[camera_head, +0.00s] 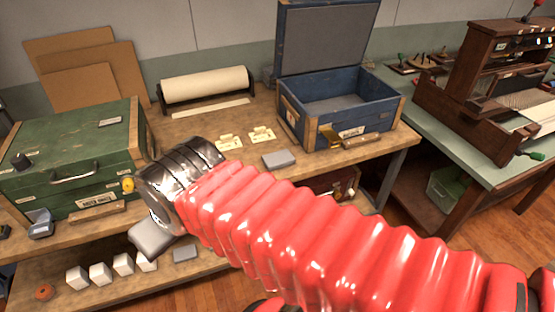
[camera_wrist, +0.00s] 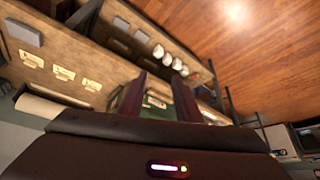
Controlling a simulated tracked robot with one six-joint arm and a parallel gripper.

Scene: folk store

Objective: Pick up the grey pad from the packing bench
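The grey pad (camera_head: 278,158) lies flat on the packing bench (camera_head: 232,178), in front of the blue case and right of the paper cards. In the wrist view the pad (camera_wrist: 26,33) shows at the upper left, well away from the fingers. My gripper (camera_wrist: 158,80) is open in the wrist view, with two dark fingers apart and nothing between them.
An open blue case (camera_head: 338,105) stands right of the pad. A green case (camera_head: 75,165) stands at the left, near my arm's end. A paper roll (camera_head: 205,88) is at the back. Another grey pad (camera_head: 186,254) and several white blocks (camera_head: 100,273) lie on the lower shelf.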

